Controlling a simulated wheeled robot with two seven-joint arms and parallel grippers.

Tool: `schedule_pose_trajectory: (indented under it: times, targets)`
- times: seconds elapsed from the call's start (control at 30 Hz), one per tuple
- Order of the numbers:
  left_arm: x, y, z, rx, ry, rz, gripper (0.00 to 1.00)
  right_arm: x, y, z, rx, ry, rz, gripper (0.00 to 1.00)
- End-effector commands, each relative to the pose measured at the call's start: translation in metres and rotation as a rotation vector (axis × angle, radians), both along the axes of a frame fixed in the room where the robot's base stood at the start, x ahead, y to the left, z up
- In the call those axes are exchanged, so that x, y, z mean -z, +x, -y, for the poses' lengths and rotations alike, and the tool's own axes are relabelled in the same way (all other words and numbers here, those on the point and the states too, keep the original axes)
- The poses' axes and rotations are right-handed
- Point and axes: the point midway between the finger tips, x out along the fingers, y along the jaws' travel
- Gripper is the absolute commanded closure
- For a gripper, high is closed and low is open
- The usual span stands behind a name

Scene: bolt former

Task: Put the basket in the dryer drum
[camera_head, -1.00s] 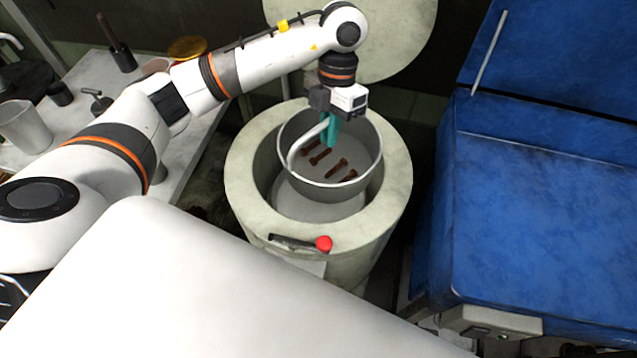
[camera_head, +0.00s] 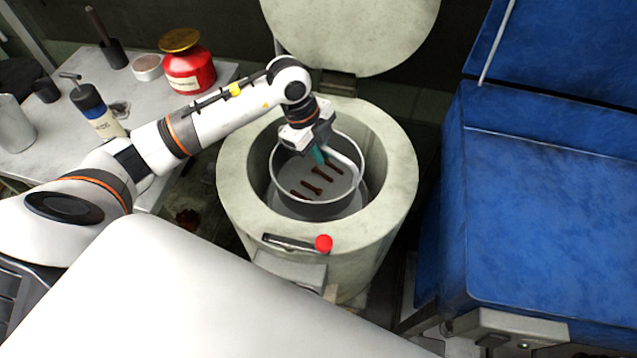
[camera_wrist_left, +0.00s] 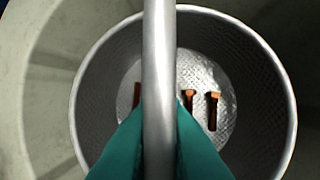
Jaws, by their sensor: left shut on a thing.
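The basket (camera_head: 318,209) is a round metal bowl with several rusty bolts (camera_head: 312,187) lying on its floor. It sits inside the opening of the round, pale dryer drum (camera_head: 240,185), with its rim below the drum's top. Whether its bottom touches the drum floor is hard to tell. My left gripper (camera_head: 317,155) is shut on the basket's bar handle, above the basket. In the left wrist view the teal fingertips (camera_wrist_left: 159,140) pinch the handle (camera_wrist_left: 159,60), and the basket wall (camera_wrist_left: 265,100) surrounds the bolts. My right gripper is not in view.
The dryer's round lid (camera_head: 350,30) stands open behind the drum. A red lever knob (camera_head: 323,243) is on its front. A blue machine (camera_head: 560,210) stands right. A table (camera_head: 30,150) at left holds a red jar (camera_head: 188,75) and a bottle (camera_head: 97,112).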

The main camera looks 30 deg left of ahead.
Motion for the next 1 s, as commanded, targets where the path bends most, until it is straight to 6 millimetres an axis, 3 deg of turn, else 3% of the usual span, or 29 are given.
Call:
schedule_pose_trajectory:
  times: [0.13,0.37,0.6,0.93,0.97,1.0]
  targets:
    - [0.027,-0.001,0.001,0.002,-0.001,-0.003,1.00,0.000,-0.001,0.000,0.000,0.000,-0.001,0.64]
    - [0.045,0.000,0.001,0.003,-0.001,0.000,1.00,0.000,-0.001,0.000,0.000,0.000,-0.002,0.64]
    - [0.075,0.000,0.001,0.004,-0.001,-0.001,1.00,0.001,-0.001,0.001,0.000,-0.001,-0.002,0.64]
    - [0.079,0.000,0.001,0.005,0.000,0.000,1.00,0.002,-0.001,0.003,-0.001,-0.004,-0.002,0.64]
    - [0.080,-0.001,0.001,0.006,0.001,-0.002,0.87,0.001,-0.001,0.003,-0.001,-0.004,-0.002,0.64]
    - [0.079,-0.001,0.000,0.006,0.001,-0.002,0.80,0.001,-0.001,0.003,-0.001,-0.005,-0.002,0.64]
